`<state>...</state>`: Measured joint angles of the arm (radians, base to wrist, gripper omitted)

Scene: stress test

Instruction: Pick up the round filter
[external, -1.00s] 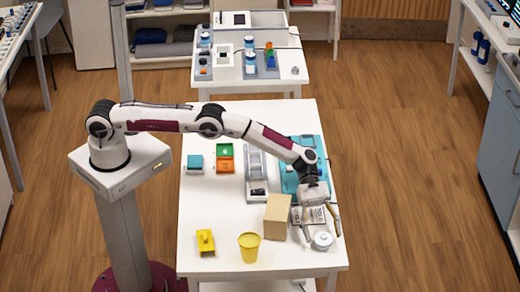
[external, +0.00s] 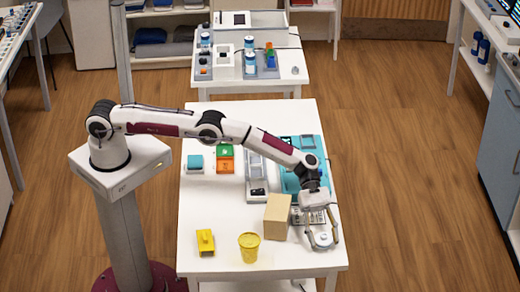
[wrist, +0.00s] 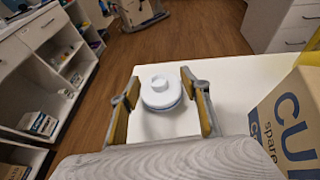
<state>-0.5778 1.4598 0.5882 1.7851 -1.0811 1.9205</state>
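The round filter (wrist: 161,92) is a white disc with a raised round cap and a bluish rim, lying on the white table. In the external view the filter (external: 322,239) is at the table's near right corner, partly covered by my gripper. My gripper (external: 321,243) is low over it with its fingers spread. In the wrist view my gripper (wrist: 161,103) is open, with one tan-padded finger on each side of the filter. A gap shows between the filter and each pad, so neither finger appears to touch it.
A cardboard box (external: 277,217) stands close to the left of my gripper in the external view; it also shows in the wrist view (wrist: 290,120). A yellow cup (external: 249,247) and a yellow block (external: 206,242) are farther left. A teal tray (external: 290,183) lies behind.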

